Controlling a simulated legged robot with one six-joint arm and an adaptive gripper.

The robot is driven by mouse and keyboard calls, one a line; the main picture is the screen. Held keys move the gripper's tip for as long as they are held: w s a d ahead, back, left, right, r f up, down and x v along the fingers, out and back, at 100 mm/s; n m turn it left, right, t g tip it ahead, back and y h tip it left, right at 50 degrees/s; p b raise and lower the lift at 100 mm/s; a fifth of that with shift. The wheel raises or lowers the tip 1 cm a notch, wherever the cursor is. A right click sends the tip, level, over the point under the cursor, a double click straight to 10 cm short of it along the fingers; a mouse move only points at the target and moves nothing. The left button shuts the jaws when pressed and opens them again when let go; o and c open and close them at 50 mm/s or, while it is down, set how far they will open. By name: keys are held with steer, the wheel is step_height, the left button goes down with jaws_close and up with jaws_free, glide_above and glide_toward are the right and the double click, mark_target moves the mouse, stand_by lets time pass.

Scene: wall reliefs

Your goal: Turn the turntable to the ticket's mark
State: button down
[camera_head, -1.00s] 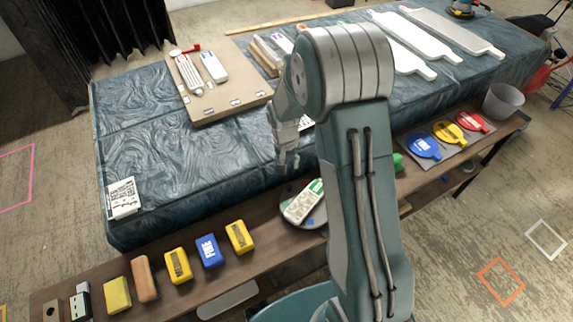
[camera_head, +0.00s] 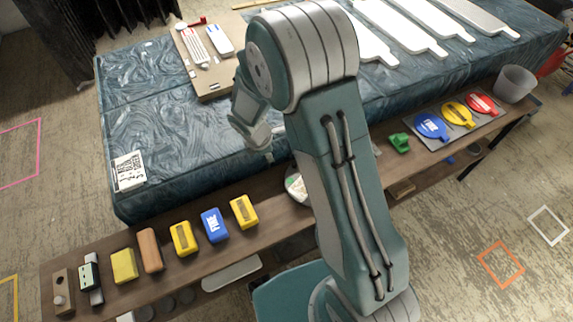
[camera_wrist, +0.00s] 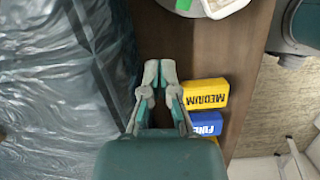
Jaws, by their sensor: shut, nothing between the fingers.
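A round grey disc (camera_head: 291,174), which looks like the turntable, sits on the wooden front shelf. It is mostly hidden behind my arm in the head view, and a white piece shows on it. In the wrist view, part of the disc (camera_wrist: 198,8) is cut off at the top edge, with white and green on it. A white card with dark print (camera_head: 128,170) lies at the blue bench's front left corner; its print is too small to read. My gripper (camera_head: 266,157) is shut and empty, left of the disc, near the bench edge. Its fingertips (camera_wrist: 160,77) meet in the wrist view.
A yellow MEDIUM block (camera_wrist: 206,94) and a blue FINE block (camera_head: 214,225) stand on the shelf near my gripper, with more blocks leftward. A green piece (camera_head: 399,143), coloured paddles (camera_head: 432,127) and a grey bucket (camera_head: 514,84) are at right. A board (camera_head: 207,62) lies on the bench.

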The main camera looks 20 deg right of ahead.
mark_target(289, 169)
steer(key=f, duration=0.3)
steer(key=d+f+n, duration=0.1)
steer(key=f, duration=0.3)
steer(key=d+f+n, duration=0.1)
steer(key=f, duration=0.2)
steer(key=shift+w+f, duration=0.15)
steer(key=shift+w+d+r, duration=0.15)
steer(key=shift+w+d, duration=0.1)
steer(key=shift+d, duration=0.4)
steer(key=shift+w+d+r, duration=0.15)
steer(key=shift+w+d, duration=0.05)
steer(key=shift+d, duration=0.4)
steer(key=shift+w+d, duration=0.15)
steer(key=shift+d, duration=0.45)
